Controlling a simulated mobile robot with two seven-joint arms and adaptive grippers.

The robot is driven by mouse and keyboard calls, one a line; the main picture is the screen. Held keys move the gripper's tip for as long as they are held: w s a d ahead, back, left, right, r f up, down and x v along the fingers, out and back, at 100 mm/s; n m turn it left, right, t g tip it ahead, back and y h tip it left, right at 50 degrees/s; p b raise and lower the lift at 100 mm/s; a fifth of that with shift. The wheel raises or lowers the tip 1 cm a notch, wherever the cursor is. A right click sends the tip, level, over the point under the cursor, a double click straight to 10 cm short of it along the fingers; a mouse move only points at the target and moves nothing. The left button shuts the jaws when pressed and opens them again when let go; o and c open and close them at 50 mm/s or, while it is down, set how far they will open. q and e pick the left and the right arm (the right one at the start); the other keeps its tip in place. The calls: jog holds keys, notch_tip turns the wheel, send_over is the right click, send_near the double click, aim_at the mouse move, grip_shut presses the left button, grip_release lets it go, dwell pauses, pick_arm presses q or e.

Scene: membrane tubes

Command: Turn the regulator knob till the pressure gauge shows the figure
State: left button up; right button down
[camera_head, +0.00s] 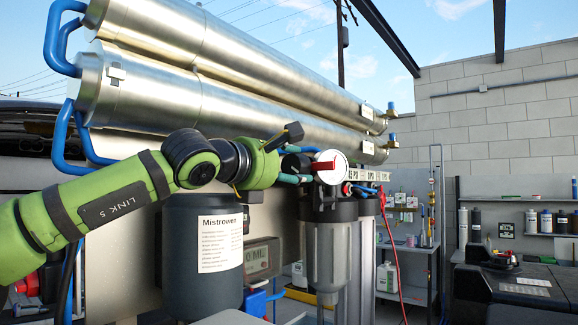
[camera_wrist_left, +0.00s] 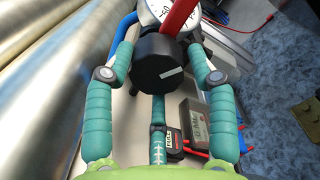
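The black regulator knob (camera_wrist_left: 157,72) sits between the two teal fingers of my left gripper (camera_wrist_left: 160,48) in the left wrist view. The fingers lie along both sides of it; I cannot tell whether they press on it. In the head view my left gripper (camera_head: 306,164) reaches right, with the dark knob (camera_head: 296,164) partly hidden between its fingers. The round white pressure gauge (camera_head: 334,172) is just beyond, with a red bar (camera_head: 324,166) across its face. Its top is cut off in the wrist view (camera_wrist_left: 153,14), and its reading is too small to tell. My right gripper is out of view.
Long steel membrane tubes (camera_head: 225,105) run above and behind my left arm. Below are a dark Mistrowen container (camera_head: 205,280), a grey display box (camera_head: 262,258) and a filter housing (camera_head: 329,250). A red cable (camera_head: 392,260) hangs right. Shelves stand farther right.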

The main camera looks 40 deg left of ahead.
pick_arm(q)
jog(key=shift+w+a, duration=0.1)
jog(key=shift+s+r, duration=0.1)
jog(key=shift+s, duration=0.45)
jog(key=s+d, duration=0.1)
jog(key=s, duration=0.9)
jog(key=shift+s+f, duration=0.2)
jog(key=shift+s, duration=0.15)
jog(key=shift+d, duration=0.15)
